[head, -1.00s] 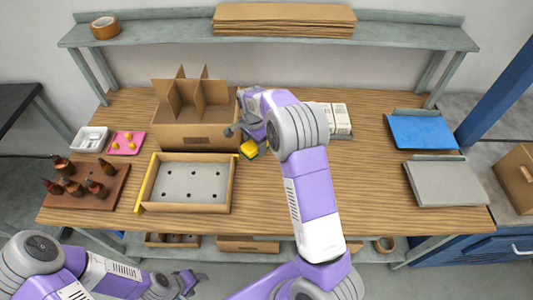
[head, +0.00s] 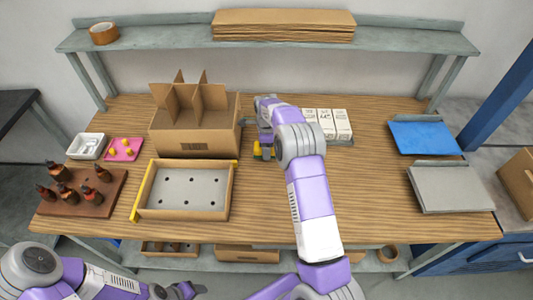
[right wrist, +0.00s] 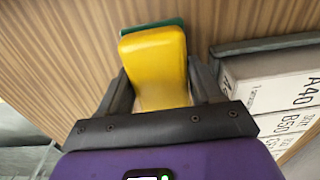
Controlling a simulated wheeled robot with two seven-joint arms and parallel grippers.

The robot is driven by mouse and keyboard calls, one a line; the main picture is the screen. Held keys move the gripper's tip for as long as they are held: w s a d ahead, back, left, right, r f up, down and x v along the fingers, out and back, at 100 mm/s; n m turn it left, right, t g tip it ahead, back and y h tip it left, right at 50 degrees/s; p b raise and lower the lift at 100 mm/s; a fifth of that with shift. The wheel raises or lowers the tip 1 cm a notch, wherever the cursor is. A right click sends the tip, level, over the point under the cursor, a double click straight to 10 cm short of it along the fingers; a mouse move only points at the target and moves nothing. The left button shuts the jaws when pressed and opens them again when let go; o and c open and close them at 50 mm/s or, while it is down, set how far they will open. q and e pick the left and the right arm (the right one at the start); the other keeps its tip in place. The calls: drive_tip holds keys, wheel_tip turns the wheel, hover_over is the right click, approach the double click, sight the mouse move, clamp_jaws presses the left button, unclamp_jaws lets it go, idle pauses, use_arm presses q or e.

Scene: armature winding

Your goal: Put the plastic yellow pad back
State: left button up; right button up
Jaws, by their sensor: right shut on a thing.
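The yellow pad (head: 257,150) has a green layer on its far side in the right wrist view (right wrist: 155,65). My right gripper (head: 265,142) is shut on it, with a dark finger on each side of the pad. The pad is over the table just right of the cardboard box with dividers. I cannot tell whether it touches the wood. My left gripper (head: 188,290) is low at the bottom left edge, off the table. Its fingers are too small and cut off to read.
White labelled boxes (head: 327,124) stand close right of my right gripper. The divider box (head: 196,140) is left of it. A shallow tray (head: 150,188), a bottle board (head: 100,205), a pink dish (head: 117,155) and a white dish (head: 95,139) are left. Wood at centre right is clear.

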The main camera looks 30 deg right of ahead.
drive_tip(key=shift+f, duration=1.5)
drive_tip(key=shift+f, duration=0.1)
drive_tip(key=o, duration=1)
drive_tip(key=shift+r, duration=0.2)
wheel_tip(320, 180, up, 12)
drive_tip(key=shift+f+p, duration=0.1)
drive_tip(key=shift+p, duration=0.85)
